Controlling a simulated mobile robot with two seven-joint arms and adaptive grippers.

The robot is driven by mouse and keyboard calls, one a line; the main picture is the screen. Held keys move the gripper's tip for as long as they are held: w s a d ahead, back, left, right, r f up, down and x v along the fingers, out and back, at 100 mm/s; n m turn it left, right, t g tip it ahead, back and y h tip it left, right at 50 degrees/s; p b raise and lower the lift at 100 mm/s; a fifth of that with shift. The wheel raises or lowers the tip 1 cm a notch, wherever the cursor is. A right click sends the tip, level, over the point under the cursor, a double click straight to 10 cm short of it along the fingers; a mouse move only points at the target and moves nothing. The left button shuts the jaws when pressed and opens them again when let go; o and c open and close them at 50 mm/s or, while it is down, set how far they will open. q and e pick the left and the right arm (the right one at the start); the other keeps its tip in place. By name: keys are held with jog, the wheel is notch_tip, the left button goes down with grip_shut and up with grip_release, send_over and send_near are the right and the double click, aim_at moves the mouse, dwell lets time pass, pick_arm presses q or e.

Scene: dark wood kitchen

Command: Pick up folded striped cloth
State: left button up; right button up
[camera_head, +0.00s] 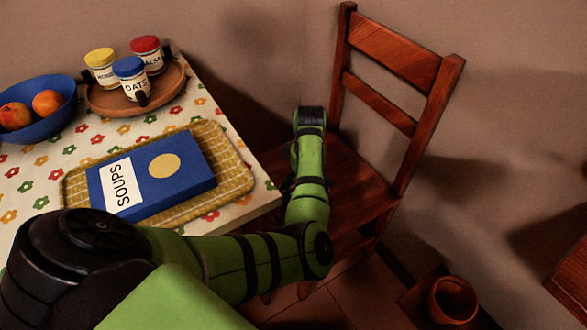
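I see no folded striped cloth in the head view. My green and black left arm comes in from the lower left, bends at an elbow near the bottom middle, and reaches up in front of the wooden chair (345,172). Its far end is a dark link over the chair seat, beside the table's right edge. No gripper fingers can be made out there. The arm hides part of the seat. My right gripper is not in view.
A flowered table (236,214) holds a yellow checked tray (233,176) with a blue SOUPS book (186,180), a blue fruit bowl (58,120) and a round wooden tray (104,104) with three jars. A brown pot (453,300) stands lower right.

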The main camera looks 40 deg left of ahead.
pick_arm(q)
jog(key=shift+d+f, duration=0.1)
jog(key=shift+f, duration=0.5)
jog(key=f+b, duration=0.2)
jog(key=f, duration=0.2)
jog(key=shift+s, duration=0.2)
jog(key=shift+f, duration=0.45)
jog(key=shift+a, duration=0.2)
jog(key=c, duration=1)
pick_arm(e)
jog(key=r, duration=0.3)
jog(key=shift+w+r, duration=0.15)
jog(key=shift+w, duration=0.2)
